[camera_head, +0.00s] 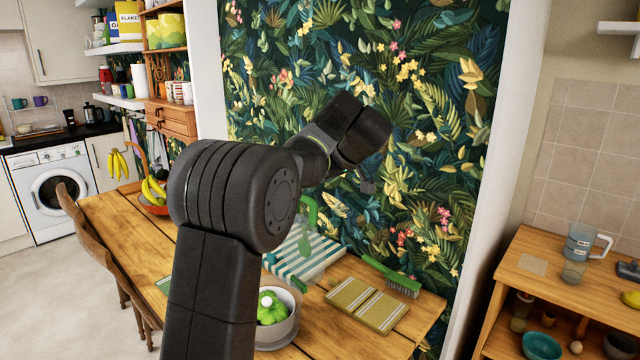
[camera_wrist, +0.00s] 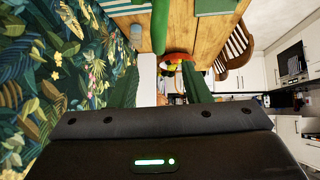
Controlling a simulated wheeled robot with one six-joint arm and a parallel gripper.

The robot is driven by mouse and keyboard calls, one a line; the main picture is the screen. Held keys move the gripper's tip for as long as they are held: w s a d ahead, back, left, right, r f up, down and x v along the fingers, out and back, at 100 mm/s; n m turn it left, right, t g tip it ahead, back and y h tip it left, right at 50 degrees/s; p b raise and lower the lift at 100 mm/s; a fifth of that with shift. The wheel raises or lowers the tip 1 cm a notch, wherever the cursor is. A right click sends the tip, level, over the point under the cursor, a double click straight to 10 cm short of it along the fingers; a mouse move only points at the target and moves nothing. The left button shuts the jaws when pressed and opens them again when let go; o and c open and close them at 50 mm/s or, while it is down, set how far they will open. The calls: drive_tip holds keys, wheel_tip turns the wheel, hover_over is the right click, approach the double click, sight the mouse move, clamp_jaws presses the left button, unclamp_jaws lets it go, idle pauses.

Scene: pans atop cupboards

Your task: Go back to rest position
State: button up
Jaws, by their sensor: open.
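My gripper (camera_wrist: 159,66) shows in the wrist view as two green fingers standing apart, with a gap between them and nothing held. In the head view my dark arm rises across the middle and bends at a large round joint. Its wrist end is raised in front of the leafy wallpaper, above the wooden table (camera_head: 130,232). My arm hides part of the table there. The wrist view looks along the table, with the fruit bowl (camera_wrist: 178,57) far off beyond the fingers.
On the table are a grey pot (camera_head: 280,332) with a green thing in it, a striped cloth (camera_head: 300,262), a green brush (camera_head: 392,275) and a yellowish folded board (camera_head: 367,305). Chairs (camera_head: 95,245) line the left side. A wooden shelf unit (camera_head: 560,290) stands right. Floor is clear at left.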

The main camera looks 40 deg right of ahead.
drive_tip(key=p+x, duration=0.2)
drive_tip(key=x, duration=1.1)
drive_tip(key=shift+w+d+f, duration=0.1)
drive_tip(key=shift+w+f, duration=0.1)
drive_tip(key=shift+w, duration=0.05)
drive_tip(key=shift+w, duration=0.1)
